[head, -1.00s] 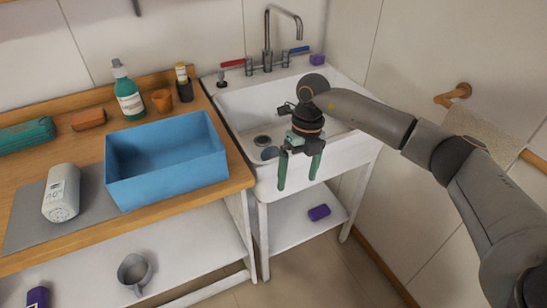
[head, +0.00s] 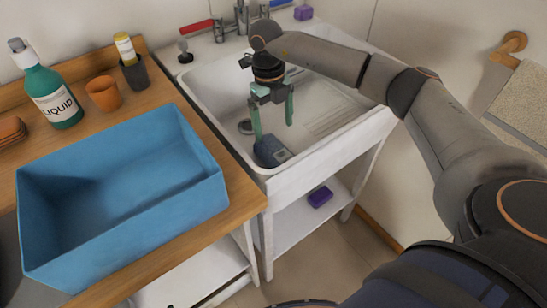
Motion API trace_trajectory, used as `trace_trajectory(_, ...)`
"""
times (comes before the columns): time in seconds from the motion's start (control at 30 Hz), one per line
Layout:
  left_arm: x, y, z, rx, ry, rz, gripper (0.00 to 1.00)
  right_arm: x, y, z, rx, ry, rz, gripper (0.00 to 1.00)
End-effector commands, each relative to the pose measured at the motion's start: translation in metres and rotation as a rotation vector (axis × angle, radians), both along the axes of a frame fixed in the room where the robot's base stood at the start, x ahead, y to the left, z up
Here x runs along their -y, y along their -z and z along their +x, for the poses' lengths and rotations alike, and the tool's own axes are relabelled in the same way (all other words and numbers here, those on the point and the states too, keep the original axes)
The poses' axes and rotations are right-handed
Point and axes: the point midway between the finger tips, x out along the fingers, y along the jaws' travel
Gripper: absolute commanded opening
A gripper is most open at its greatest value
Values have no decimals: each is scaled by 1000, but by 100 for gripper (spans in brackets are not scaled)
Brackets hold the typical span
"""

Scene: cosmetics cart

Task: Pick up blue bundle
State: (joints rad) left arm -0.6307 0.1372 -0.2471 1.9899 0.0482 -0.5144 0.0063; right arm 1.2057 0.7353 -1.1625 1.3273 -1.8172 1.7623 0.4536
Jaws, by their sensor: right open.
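A dark blue bundle (head: 270,151) lies in the white sink (head: 330,88), near its front left corner. It has a small pale patch on its right side. My right gripper (head: 273,132) hangs over the sink with its green fingers pointing down and spread apart. The fingers are above the bundle, with the left one overlapping its upper edge in the picture. I cannot tell whether they touch it. My left gripper is not in view.
An empty blue bin (head: 190,190) stands on the wooden counter left of the sink. A green bottle (head: 52,92), an orange cup (head: 103,94) and a dark cup (head: 134,72) stand behind it. A faucet (head: 241,20) rises behind the sink. A purple block (head: 320,197) lies on the shelf below.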

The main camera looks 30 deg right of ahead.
Motion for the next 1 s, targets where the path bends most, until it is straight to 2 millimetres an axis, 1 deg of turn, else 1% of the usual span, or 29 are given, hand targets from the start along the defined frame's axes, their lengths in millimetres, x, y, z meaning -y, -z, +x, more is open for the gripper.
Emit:
trace_trajectory(0.1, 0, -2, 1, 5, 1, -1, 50, 1, 23, -4, -5, 0, 0, 100)
trace_trajectory(0.2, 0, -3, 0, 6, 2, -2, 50, 1, 41, -6, -4, 0, 0, 100)
trace_trajectory(0.3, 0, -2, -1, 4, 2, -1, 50, 1, 54, -7, -3, 0, 0, 100)
trace_trajectory(0.47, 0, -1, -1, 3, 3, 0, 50, 1, 64, -9, -1, -1, 0, 100)
trace_trajectory(0.57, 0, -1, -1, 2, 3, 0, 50, 2, 76, -11, -4, 0, 0, 100)
trace_trajectory(0.7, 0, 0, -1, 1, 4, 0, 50, 4, 98, -15, -3, 0, 0, 100)
trace_trajectory(0.8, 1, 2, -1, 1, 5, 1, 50, 4, 109, -16, -3, 0, 0, 100)
trace_trajectory(0.9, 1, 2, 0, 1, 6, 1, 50, 4, 114, -16, -1, 0, 1, 100)
trace_trajectory(1.0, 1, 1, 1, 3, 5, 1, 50, 4, 114, -16, 0, 0, 0, 100)
